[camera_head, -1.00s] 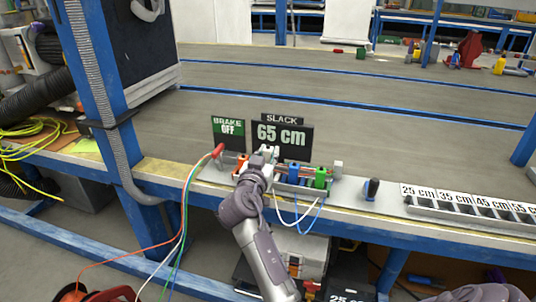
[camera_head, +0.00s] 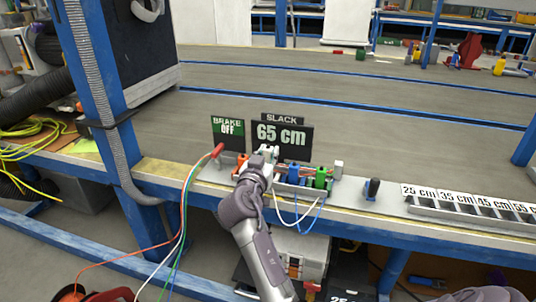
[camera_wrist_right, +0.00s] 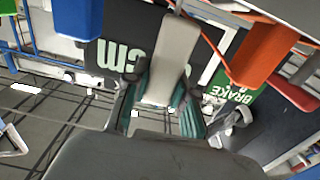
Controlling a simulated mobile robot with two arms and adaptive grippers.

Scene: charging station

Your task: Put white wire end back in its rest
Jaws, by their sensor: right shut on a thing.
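My right gripper (camera_head: 263,160) is over the row of coloured wire holders on the bench's front edge. In the wrist view, my right gripper (camera_wrist_right: 160,108) is shut on a pale block, the white wire end (camera_wrist_right: 172,55), held between its fingers. The white wire end is small in the head view, at the fingertips (camera_head: 268,151). A white wire (camera_head: 289,220) loops down below the holders. The arm partly covers the spot under the gripper, so I cannot tell whether the end touches its rest. My left gripper is not in view.
The orange holder (camera_head: 242,159) is left of the gripper; the blue (camera_head: 293,174) and green (camera_head: 320,178) ones are right of it. Signs reading BRAKE OFF (camera_head: 228,131) and 65 cm (camera_head: 281,136) stand behind.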

